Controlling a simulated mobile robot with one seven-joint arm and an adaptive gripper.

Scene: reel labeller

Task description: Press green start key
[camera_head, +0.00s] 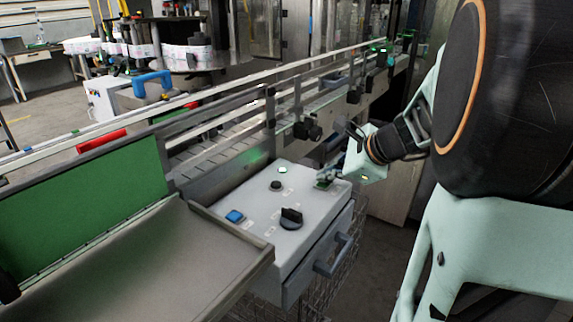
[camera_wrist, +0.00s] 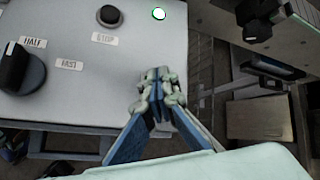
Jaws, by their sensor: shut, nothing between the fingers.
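The control box (camera_head: 262,200) has a pale top carrying several controls. A small dark green key (camera_head: 323,185) sits near the top's right corner, partly covered by my gripper (camera_head: 327,177). In the wrist view my gripper (camera_wrist: 158,78) is shut and empty, its fingertips together over the panel's right edge. The green key cannot be made out there; the fingers may hide it. Whether the fingertips touch the key cannot be told.
A black button (camera_head: 277,185), labelled STOP in the wrist view, a black rotary knob (camera_head: 291,217) and a blue key (camera_head: 235,217) share the panel. A conveyor rail (camera_head: 230,95) runs behind. A grey tray (camera_head: 150,265) adjoins the box on the left.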

